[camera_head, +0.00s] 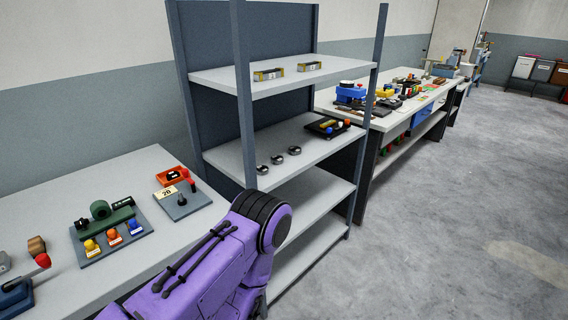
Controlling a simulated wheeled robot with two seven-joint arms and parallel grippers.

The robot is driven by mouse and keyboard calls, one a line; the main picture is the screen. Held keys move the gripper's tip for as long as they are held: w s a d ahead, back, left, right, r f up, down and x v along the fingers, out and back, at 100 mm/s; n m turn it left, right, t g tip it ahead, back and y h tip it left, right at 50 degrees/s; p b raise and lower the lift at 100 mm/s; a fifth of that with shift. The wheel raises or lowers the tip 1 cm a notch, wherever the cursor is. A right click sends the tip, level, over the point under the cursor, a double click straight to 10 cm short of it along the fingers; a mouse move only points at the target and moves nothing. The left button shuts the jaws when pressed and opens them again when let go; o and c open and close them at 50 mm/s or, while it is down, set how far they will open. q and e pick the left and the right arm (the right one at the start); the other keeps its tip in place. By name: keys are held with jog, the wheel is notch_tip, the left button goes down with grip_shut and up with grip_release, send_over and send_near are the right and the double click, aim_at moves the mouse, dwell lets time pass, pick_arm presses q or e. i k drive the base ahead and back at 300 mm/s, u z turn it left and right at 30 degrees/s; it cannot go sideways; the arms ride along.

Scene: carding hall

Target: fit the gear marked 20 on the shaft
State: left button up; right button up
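A small grey-blue plate (195,209) lies on the left table with a short upright dark post (182,199) on it, which may be the shaft. A cream card (167,192) at the plate's left edge bears a mark that looks like 20 or 2B. A lever with a red knob (189,180) stands at the plate's back. I cannot make out any gear marked 20. Purple and black links of my own arm cross the bottom middle. Neither gripper's fingers show.
A red tray (172,177) lies behind the plate. A green fixture (105,218) with coloured knobs stands left of it. A shelf rack (250,138) holds several metal discs, a black tray (327,127) and two small boxes. Another cluttered bench (357,121) stands behind. The floor at right is clear.

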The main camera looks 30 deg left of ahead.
aim_at(261, 169)
jog(key=u, duration=0.25)
jog(key=i, duration=0.8)
jog(key=u, duration=0.9)
jog(key=i, duration=0.55)
jog(key=u, duration=0.5)
